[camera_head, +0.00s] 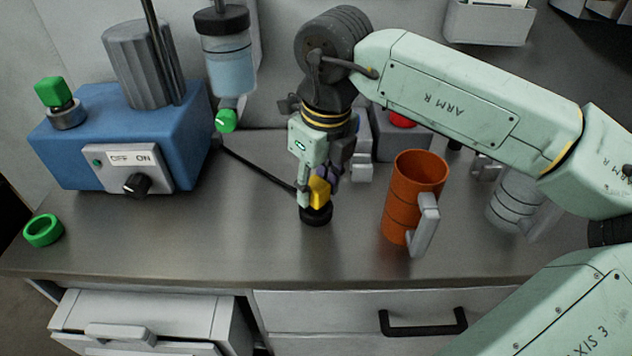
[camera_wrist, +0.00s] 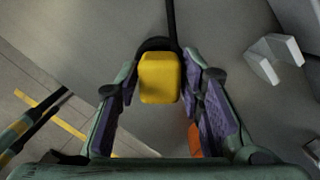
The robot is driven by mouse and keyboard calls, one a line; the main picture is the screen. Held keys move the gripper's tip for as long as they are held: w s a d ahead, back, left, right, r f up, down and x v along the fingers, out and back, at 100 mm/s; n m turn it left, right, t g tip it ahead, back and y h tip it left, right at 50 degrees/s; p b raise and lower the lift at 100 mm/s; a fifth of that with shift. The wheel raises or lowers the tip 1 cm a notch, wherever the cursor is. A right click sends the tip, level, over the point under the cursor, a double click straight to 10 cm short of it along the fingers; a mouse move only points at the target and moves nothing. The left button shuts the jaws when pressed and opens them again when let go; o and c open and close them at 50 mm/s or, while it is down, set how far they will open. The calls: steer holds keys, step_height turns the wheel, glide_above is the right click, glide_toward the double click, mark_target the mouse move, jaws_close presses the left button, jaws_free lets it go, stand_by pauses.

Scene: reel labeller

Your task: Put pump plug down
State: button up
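The pump plug is a yellow block (camera_head: 320,191) on a round black base (camera_head: 316,215), upright on the metal counter. In the wrist view the yellow block (camera_wrist: 159,77) shows between the fingertips, with a black cable running from it. My gripper (camera_head: 312,186) points down around the plug. In the wrist view my gripper's purple-padded fingers (camera_wrist: 159,85) stand on either side of the yellow block, with narrow gaps beside it, so they look slightly open. Whether a fingertip still touches it is hard to see.
A blue pump unit (camera_head: 115,130) with an OFF/ON switch panel (camera_head: 128,168) stands at the left. An orange mug (camera_head: 408,200) stands close right of my gripper. A green ring (camera_head: 43,230) lies at the left. The front counter between ring and plug is clear.

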steer(key=shift+o, duration=1.2)
steer(key=shift+r, duration=0.1)
steer(key=shift+r+p, duration=0.3)
steer(key=shift+p, duration=0.2)
steer(key=shift+d+r+b, duration=0.1)
steer(key=shift+r+b, duration=0.3)
steer(key=shift+b, duration=0.05)
step_height(320, 180, up, 11)
steer(key=s+b, duration=0.1)
steer(key=shift+d+b, duration=0.3)
steer(key=shift+d, duration=0.1)
steer(key=shift+f, duration=0.15)
